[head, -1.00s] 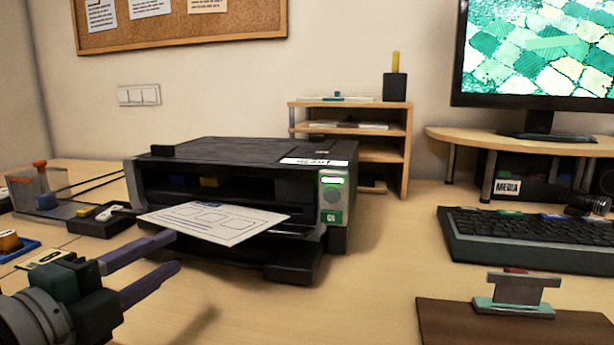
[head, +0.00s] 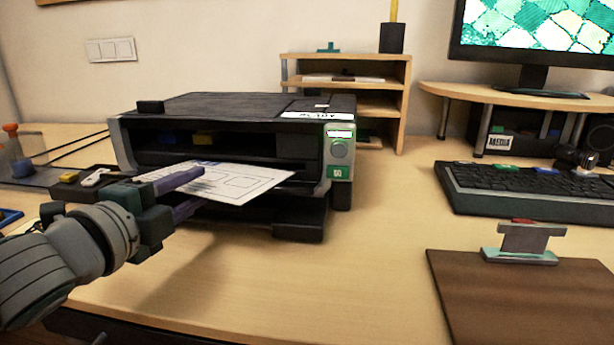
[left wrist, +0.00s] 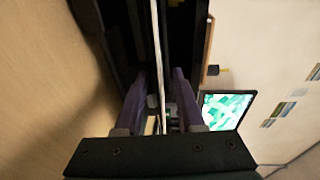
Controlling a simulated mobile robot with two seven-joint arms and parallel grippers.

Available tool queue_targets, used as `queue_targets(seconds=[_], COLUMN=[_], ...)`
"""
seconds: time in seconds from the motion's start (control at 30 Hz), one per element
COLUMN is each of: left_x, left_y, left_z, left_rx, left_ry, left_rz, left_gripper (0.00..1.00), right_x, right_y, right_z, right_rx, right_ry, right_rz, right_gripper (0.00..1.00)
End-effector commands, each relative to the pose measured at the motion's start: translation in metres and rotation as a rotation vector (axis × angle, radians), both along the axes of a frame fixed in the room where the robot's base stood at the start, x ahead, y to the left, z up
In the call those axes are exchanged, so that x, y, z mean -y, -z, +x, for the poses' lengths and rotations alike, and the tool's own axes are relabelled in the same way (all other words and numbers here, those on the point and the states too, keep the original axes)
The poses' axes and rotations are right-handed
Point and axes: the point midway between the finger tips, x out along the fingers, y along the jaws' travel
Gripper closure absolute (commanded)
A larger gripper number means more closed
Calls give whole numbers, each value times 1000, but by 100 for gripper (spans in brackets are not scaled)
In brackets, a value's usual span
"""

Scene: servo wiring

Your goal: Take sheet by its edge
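The white printed sheet (head: 245,183) sticks out of the front of the black printer (head: 230,110), flat and roughly level. My left gripper (head: 196,190) is at the sheet's left front edge, with one purple finger above the sheet and the other below it. In the left wrist view the sheet (left wrist: 157,60) shows edge-on as a thin white strip between the two spread fingers (left wrist: 160,85). I see gaps on both sides of the strip, so the gripper is open around the sheet. My right gripper is not in view.
A brown clipboard (head: 510,305) with a metal clip (head: 520,243) lies at the front right. A keyboard (head: 530,188) is behind it. A wooden shelf (head: 400,110) stands behind the printer. The table between printer and clipboard is clear.

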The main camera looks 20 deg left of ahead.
Motion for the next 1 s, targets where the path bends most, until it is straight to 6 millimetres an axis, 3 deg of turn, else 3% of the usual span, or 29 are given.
queue_targets(seconds=[0.33,0.67,1.0], left_x=[-1,-1,-1], left_y=[0,0,0], left_z=[8,8,8], left_rx=[0,0,0], left_ry=[0,0,0], left_rz=[1,1,1], left_gripper=[63,100,100], right_x=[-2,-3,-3], right_y=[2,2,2], right_z=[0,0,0], right_rx=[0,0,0], right_ry=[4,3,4], right_rz=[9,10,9], right_gripper=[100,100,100])
